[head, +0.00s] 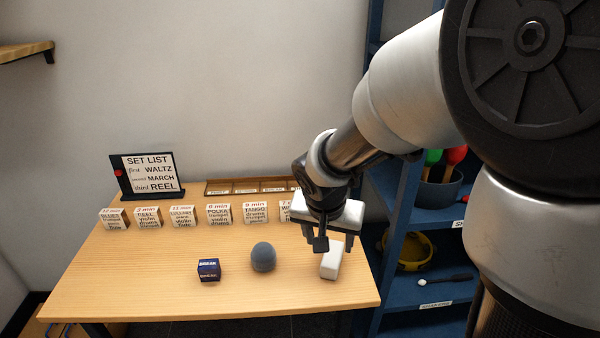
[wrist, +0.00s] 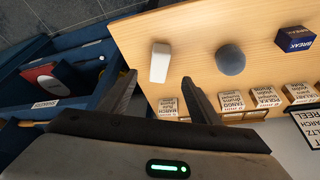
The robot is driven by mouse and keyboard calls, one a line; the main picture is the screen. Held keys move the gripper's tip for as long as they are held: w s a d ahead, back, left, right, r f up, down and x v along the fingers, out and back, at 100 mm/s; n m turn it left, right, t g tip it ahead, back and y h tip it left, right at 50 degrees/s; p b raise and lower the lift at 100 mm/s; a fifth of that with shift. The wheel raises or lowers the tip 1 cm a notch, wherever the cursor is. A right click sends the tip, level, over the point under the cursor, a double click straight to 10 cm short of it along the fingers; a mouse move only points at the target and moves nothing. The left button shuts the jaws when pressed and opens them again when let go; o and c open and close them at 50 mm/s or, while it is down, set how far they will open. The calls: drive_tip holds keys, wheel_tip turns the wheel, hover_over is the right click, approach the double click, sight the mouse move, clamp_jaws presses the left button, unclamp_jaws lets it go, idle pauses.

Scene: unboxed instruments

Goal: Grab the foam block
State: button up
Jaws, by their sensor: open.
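The white foam block (head: 332,262) lies on the wooden table near its right front edge. It also shows in the wrist view (wrist: 160,62), just beyond the fingertips and roughly between their lines. My gripper (head: 325,240) is open and empty, above and just behind the block in the head view. Its two fingers show in the wrist view (wrist: 159,82), spread apart with nothing between them. The gripper appears apart from the block, and the block's upper left part is close to the fingers in the head view.
A grey dome (head: 263,257) and a dark blue box (head: 209,270) stand left of the block. Several labelled cubes (head: 148,217) form a row behind, before a wooden slotted tray (head: 215,188) and a set list sign (head: 147,176). A blue shelf (head: 392,240) stands right of the table.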

sight(331, 257)
drive_tip(key=b+x, duration=0.2)
drive_tip(key=x, duration=0.7)
drive_tip(key=shift+w+f, duration=0.1)
drive_tip(key=shift+f, duration=0.2)
drive_tip(key=shift+w+b+x, duration=0.2)
drive_tip(key=shift+b+x, duration=0.15)
drive_tip(key=shift+x, duration=1)
drive_tip(key=shift+w+b+x, duration=0.2)
drive_tip(key=shift+b+x, duration=0.15)
drive_tip(key=shift+x, duration=1)
drive_tip(key=shift+d+r, duration=0.1)
drive_tip(key=shift+r, duration=0.1)
drive_tip(key=c, duration=1.1)
